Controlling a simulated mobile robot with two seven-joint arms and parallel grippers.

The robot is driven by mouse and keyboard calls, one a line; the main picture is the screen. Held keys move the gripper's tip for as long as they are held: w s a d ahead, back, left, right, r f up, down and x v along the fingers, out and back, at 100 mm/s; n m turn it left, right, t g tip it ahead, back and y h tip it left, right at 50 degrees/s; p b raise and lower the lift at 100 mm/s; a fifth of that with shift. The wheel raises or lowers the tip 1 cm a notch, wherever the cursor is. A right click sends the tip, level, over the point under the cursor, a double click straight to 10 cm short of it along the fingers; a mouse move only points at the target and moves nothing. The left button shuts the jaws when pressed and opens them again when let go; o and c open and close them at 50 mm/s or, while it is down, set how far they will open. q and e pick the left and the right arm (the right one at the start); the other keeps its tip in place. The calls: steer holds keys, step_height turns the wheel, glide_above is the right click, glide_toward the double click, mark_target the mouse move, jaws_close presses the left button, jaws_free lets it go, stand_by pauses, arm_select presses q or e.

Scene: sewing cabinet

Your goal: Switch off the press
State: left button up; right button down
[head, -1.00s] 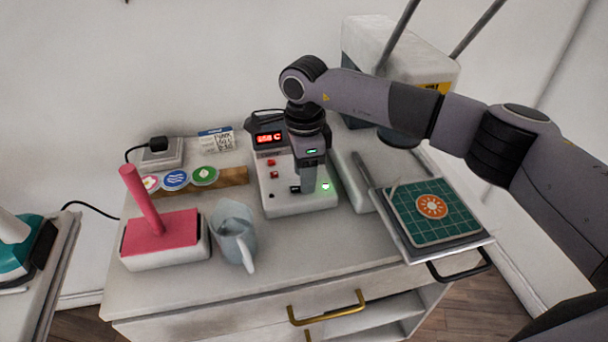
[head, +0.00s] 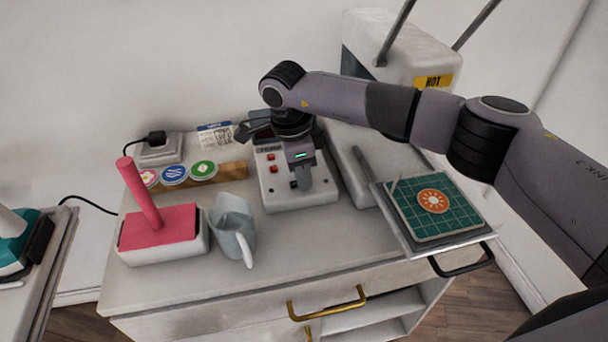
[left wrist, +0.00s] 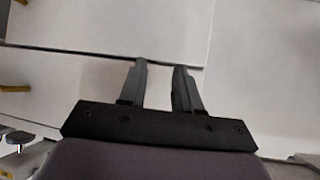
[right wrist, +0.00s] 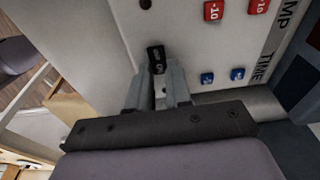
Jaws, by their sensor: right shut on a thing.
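The press (head: 425,55) is a white machine with a yellow HOT label at the back right. Its control box (head: 275,200) has red buttons and a display mostly hidden by my right arm; no lit digits show. No green light shows on the box. My right gripper (head: 304,184) is over the box.
A pink-topped block with a handle (head: 162,228) and a clear jug (head: 233,228) stand left of the box. A tray with a green grid mat (head: 455,212) is at right. Round badges (head: 175,174) lie behind. The front of the cabinet top is clear.

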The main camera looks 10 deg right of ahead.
steer(key=shift+a+h+b, duration=0.25)
steer(key=shift+h+b, duration=0.1)
steer(key=shift+h, duration=0.35)
steer(key=c, duration=1)
jaws_free()
steer(key=shift+c, duration=0.2)
steer(key=v, duration=0.7)
steer(key=shift+b, duration=0.3)
steer(key=shift+s+a, duration=0.1)
